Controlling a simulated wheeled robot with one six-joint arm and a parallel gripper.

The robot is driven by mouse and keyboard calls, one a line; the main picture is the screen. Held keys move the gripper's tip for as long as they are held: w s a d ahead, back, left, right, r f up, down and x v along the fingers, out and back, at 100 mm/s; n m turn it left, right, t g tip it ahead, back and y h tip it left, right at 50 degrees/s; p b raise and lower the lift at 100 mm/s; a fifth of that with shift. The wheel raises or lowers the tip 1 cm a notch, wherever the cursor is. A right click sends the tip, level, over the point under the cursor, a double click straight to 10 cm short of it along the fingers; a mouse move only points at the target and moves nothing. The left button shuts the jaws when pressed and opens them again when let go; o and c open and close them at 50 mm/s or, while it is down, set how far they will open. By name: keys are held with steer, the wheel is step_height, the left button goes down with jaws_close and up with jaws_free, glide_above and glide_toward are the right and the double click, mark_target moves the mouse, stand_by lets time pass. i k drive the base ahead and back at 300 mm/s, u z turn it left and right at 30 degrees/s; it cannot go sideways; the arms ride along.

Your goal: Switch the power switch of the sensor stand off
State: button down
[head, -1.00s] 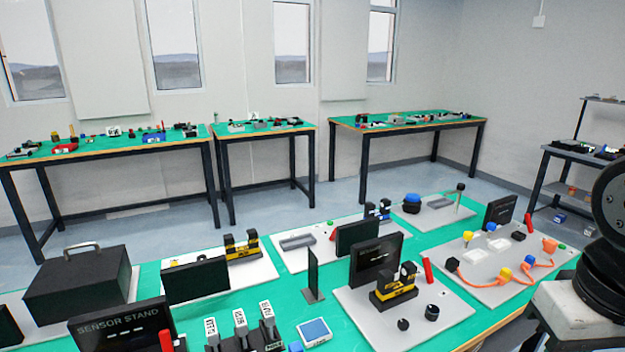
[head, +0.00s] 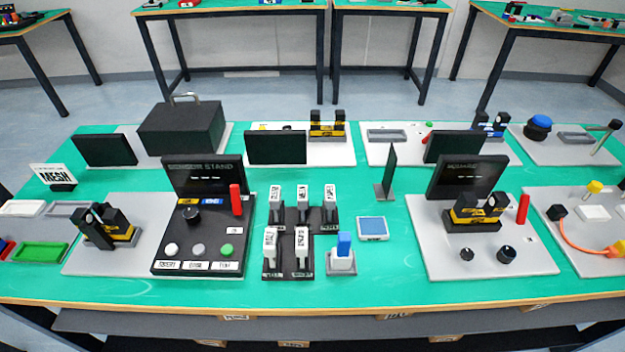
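The sensor stand (head: 160,240) is a black panel at the left middle of the near table in the head view. Its upright screen (head: 203,177) has "STAND" readable on it and shows dashes. A red upright lever-like part (head: 235,200) stands at its right edge. A black knob (head: 192,215) sits below small yellow and blue labels. White (head: 171,249), grey (head: 198,250) and green (head: 226,249) round buttons line the front above white label plates. I cannot tell for sure which part is the power switch, or its position. My gripper is not in view.
A grey plate (head: 85,255) with a yellow-black fork sensor (head: 118,234) lies left of the stand. Black-and-white labelled blocks (head: 270,246) and a blue-topped switch (head: 344,245) stand to its right. Another screen (head: 275,147) stands behind. The green table's (head: 330,290) front strip is clear.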

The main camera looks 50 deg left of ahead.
mark_target(236, 199)
steer(key=z, duration=0.5)
steer(key=k, duration=0.95)
steer(key=u, duration=1.65)
steer(key=i, duration=0.5)
